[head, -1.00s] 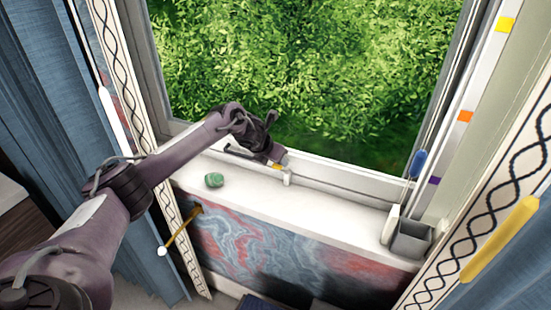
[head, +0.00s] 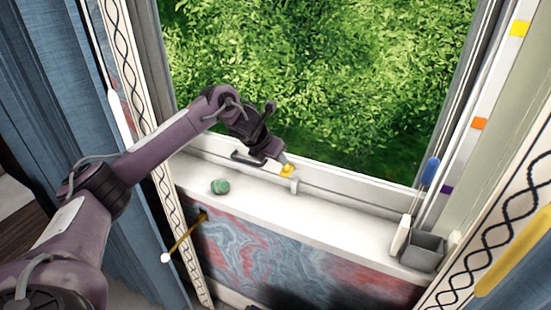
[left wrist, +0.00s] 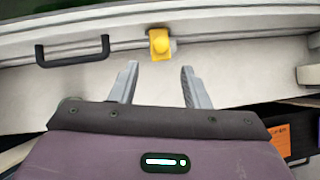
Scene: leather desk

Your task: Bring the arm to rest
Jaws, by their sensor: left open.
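My left arm reaches in from the left in the head view, over the white window sill (head: 320,215). My left gripper (head: 287,169) is at the window's lower frame, near a small yellow piece (head: 287,172). In the left wrist view my left gripper (left wrist: 158,85) is open, with nothing between its fingers. The yellow piece (left wrist: 159,44) is ahead of the fingertips, apart from them, on the white frame. A dark handle (left wrist: 73,52) is to its left. My right gripper is not in view.
A green stone-like object (head: 220,187) lies on the sill. A grey box (head: 423,250) stands at the sill's right end. A yellow rod with a white knob (head: 166,257) sticks out below the sill at the left. Curtains (head: 45,80) hang at the left. The middle sill is clear.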

